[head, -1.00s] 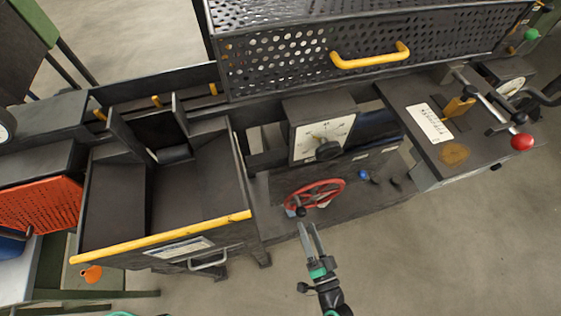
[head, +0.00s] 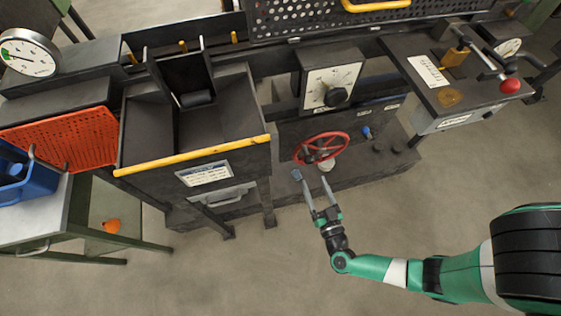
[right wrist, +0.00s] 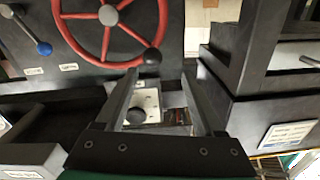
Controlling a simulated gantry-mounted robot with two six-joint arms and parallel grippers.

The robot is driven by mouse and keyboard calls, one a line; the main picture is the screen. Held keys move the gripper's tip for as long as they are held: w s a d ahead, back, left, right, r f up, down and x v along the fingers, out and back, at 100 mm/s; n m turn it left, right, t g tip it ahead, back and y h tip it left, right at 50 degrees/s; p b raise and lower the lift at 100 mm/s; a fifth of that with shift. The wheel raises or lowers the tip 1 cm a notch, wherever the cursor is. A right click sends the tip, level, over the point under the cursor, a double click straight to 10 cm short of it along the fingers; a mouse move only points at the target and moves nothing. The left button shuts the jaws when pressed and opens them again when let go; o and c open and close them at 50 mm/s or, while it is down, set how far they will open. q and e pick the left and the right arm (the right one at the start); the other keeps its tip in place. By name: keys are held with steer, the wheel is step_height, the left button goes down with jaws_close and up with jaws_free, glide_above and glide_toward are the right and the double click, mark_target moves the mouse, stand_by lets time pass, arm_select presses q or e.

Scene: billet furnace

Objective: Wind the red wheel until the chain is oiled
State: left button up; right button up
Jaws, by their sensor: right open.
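The red wheel (head: 321,135) is mounted on the front of the dark machine in the head view. It also shows at the top of the right wrist view (right wrist: 108,15), with a grey hub, red spokes and a black knob (right wrist: 152,55) at its rim. My right gripper (head: 313,183) is open and empty just in front of the wheel's lower edge. In the right wrist view its fingers (right wrist: 158,77) point toward the knob, which shows beyond the tips, between them. I see no contact. I cannot make out the chain. My left gripper is out of view.
A white dial gauge (head: 331,82) sits above the wheel, and a blue knob (head: 366,132) is to its right. A dark hopper with a yellow bar (head: 195,155) stands left. A red-ball lever (head: 510,86) is at right. Open floor lies in front.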

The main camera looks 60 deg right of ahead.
mark_target(307, 152)
steer(key=b+x, duration=0.1)
steer(key=x, duration=0.2)
steer(key=b+x, duration=0.1)
steer(key=x, duration=0.3)
steer(key=s+d+b+x, duration=0.1)
steer(key=x, duration=0.3)
steer(key=shift+f+b, duration=0.15)
steer(key=shift+b, duration=0.25)
steer(key=shift+w+d, duration=0.35)
steer(key=shift+w, duration=0.1)
steer(key=shift+c, duration=0.3)
jaws_close()
stand_by(0.4)
